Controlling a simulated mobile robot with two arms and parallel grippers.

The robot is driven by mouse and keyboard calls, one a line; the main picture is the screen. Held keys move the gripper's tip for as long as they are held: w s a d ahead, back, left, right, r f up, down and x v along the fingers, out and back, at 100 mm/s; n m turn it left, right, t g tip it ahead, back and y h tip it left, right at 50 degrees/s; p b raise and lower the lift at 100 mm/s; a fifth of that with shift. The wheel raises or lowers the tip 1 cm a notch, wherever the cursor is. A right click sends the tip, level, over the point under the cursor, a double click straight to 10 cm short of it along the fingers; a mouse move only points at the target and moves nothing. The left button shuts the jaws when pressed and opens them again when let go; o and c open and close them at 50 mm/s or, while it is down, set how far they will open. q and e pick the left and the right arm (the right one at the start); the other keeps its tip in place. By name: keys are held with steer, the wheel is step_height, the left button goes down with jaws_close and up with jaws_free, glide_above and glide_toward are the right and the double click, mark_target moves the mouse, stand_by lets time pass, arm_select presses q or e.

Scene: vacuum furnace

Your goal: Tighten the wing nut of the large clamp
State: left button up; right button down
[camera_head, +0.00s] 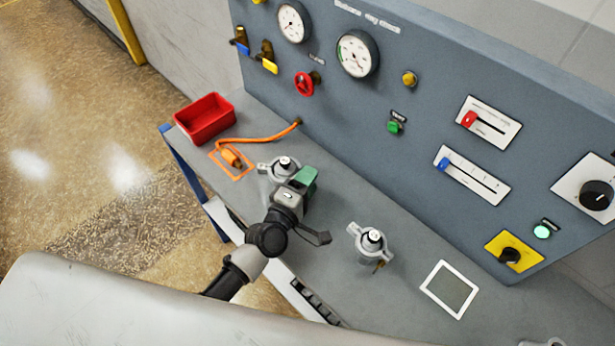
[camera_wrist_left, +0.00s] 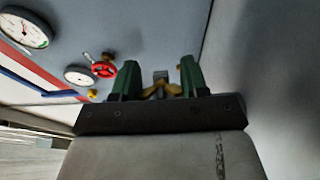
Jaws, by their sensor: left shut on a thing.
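A grey metal clamp (camera_head: 281,166) stands on the bench, with a round pale top and side lugs, partly hidden by my left gripper. My left gripper (camera_head: 305,181) is right beside it, with a green finger showing. In the left wrist view the two green fingers of my left gripper (camera_wrist_left: 160,76) are shut on a brass wing nut (camera_wrist_left: 156,90), with a small grey part between them. The head view hides this wing nut. A second, similar clamp (camera_head: 368,240) stands apart to the right, with a brass piece low on its front. My right gripper is not in view.
A grey panel (camera_head: 350,105) with gauges, a red valve wheel (camera_head: 304,84), sliders and knobs rises behind the bench (camera_head: 332,205). A red bin (camera_head: 205,119) and an orange cable (camera_head: 258,140) lie to the left. A white-framed pad (camera_head: 428,283) lies at right.

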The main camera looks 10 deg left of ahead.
arm_select(q)
steer(key=shift+a, duration=0.1)
steer(key=o, duration=0.9)
steer(key=shift+w, duration=0.1)
steer(key=shift+o, duration=0.2)
steer(key=shift+s+a+f, duration=0.1)
steer(key=shift+s, duration=0.25)
steer(key=b+v, duration=0.2)
steer(key=v, duration=0.8)
steer(key=shift+a, duration=0.1)
